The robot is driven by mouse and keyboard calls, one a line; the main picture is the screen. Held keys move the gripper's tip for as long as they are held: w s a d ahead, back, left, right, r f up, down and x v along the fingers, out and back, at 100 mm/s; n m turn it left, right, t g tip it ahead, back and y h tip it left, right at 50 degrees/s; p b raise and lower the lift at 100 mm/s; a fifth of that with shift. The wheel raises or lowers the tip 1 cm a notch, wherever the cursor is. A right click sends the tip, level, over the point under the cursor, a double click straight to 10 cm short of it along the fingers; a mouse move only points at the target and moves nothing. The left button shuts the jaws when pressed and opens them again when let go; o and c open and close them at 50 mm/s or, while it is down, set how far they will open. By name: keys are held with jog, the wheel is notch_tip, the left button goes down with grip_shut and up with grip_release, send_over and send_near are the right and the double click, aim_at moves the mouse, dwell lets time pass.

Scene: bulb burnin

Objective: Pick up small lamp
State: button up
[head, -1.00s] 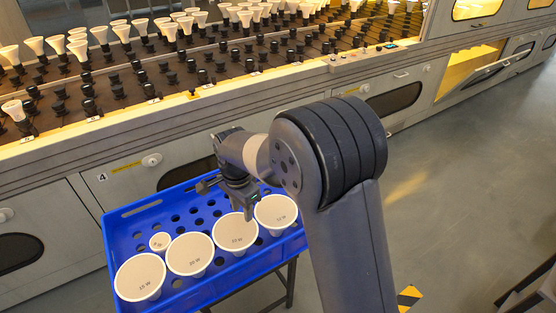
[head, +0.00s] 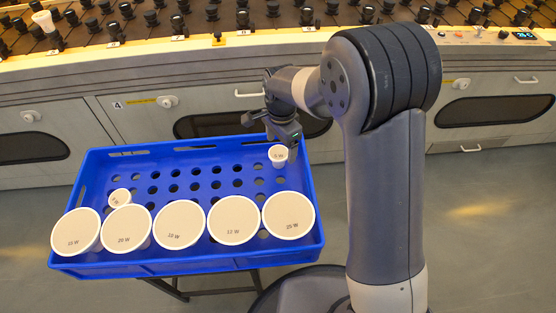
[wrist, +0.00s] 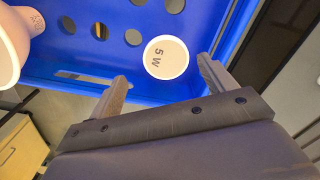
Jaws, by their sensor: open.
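Two small lamps with white round faces stand in the blue tray (head: 210,150). One small lamp (head: 278,154) is at the tray's back right, just below my gripper (head: 287,138). It also shows in the wrist view (wrist: 166,57), marked "5 W", ahead of the fingertips and nearer the right finger. The other small lamp (head: 119,198) is at the tray's left, tilted a little. My gripper, also in the wrist view (wrist: 163,75), is open with nothing between its fingers.
Several large lamps (head: 180,225) fill the tray's front row, marked with wattages. A large pale lamp (wrist: 10,45) shows at the wrist view's left edge. Behind the tray is a grey cabinet bench (head: 230,60) with rows of dark sockets. The tray's middle holes are empty.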

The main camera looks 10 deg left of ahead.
aim_at(280, 152)
jog(key=shift+w+f, duration=0.2)
jog(key=shift+f, duration=0.75)
jog(key=f, duration=0.1)
jog(key=f+b, duration=0.1)
jog(key=f, duration=0.1)
jog(key=f+b, duration=0.1)
jog(key=f, duration=0.1)
jog(key=shift+w+a, duration=0.15)
jog(key=shift+a, duration=0.1)
jog(key=shift+r, duration=0.1)
jog(key=shift+c, duration=0.5)
jog(key=c, duration=1)
